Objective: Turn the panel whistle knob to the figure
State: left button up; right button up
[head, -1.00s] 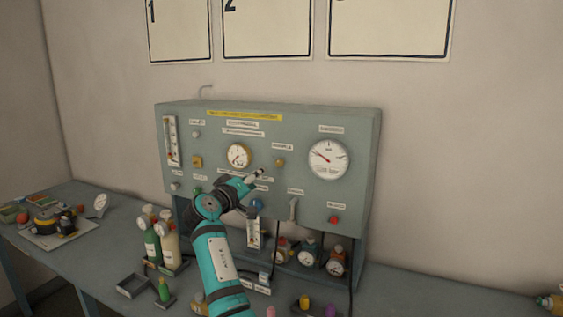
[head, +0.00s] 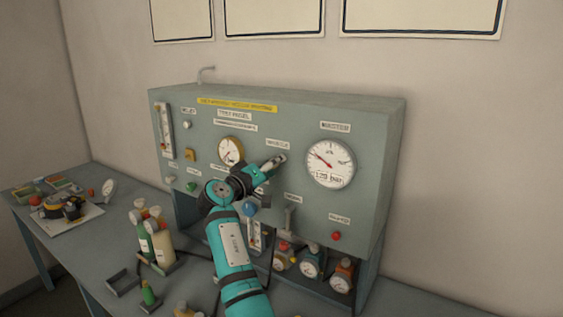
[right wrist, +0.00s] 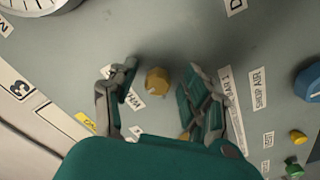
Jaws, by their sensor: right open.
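The whistle knob (right wrist: 157,81) is a small yellow knob on the grey-green panel (head: 375,130), with a white label beside it. In the right wrist view it sits between the spread fingers of my right gripper (right wrist: 163,90), with a gap on each side. In the head view my right gripper (head: 276,161) is at the panel below the whistle label (head: 278,144) and hides the knob. The large round gauge (head: 330,164) to the right has a red needle and a figure in bar, too small to read surely. My left gripper is not in view.
A smaller gauge (head: 230,151) is left of my gripper. A blue knob (head: 249,209), a grey lever (head: 289,220) and a red button (head: 336,236) sit lower on the panel. Bottles (head: 160,246) and small trays stand on the bench (head: 85,240).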

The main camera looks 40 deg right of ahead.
jog(key=shift+a+r, duration=0.2)
jog(key=shift+a, duration=0.15)
jog(key=shift+d, duration=0.1)
grip_shut()
jog(key=shift+f+m+b, duration=0.1)
jog(key=shift+m+b, duration=8.7)
jog(key=shift+b, duration=0.9)
